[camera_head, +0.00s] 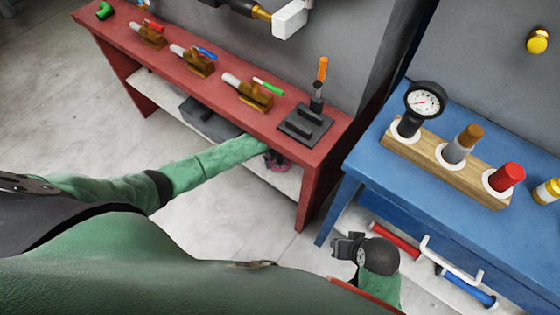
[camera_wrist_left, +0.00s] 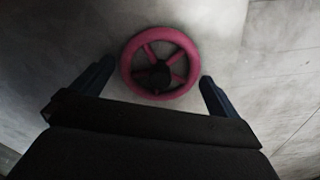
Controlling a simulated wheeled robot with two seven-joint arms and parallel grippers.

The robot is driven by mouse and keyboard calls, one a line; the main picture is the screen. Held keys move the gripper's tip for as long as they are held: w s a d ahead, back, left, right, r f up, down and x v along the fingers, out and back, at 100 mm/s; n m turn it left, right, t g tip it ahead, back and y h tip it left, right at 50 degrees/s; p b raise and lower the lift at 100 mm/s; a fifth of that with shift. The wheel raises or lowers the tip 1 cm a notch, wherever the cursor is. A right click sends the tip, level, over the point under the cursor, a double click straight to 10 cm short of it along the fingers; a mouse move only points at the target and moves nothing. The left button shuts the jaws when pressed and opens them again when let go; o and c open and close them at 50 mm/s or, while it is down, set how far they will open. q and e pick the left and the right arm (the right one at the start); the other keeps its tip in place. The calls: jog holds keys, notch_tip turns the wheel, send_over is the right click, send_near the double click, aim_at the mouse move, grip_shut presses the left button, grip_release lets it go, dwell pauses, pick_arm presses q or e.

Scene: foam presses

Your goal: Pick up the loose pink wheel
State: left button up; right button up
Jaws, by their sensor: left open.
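The loose pink wheel (camera_wrist_left: 184,44) lies flat on a pale surface in the left wrist view, with pink spokes and a dark hub. In the head view a bit of pink wheel (camera_head: 281,166) shows on the lower shelf under the red bench, mostly hidden by my gripper. My left gripper (camera_wrist_left: 157,76) is open, with one finger on each side of the wheel; whether they touch it I cannot tell. In the head view my left gripper (camera_head: 271,155) is reached in under the bench top. My right gripper (camera_head: 345,246) is by the blue bench, its jaw opening unclear.
The red bench top (camera_head: 215,85) hangs over the shelf (camera_head: 286,182), with a leg at the right. A grey box (camera_head: 208,119) stands on the shelf, left of my left gripper. The blue bench (camera_head: 375,160) stands to the right, with red and blue rods below.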

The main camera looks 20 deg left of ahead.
pick_arm(q)
jog(key=shift+f, duration=0.1)
jog(key=shift+c, duration=0.2)
jog(key=c, duration=0.8)
pick_arm(e)
jog(key=shift+s+f, duration=0.2)
jog(key=shift+s, duration=0.15)
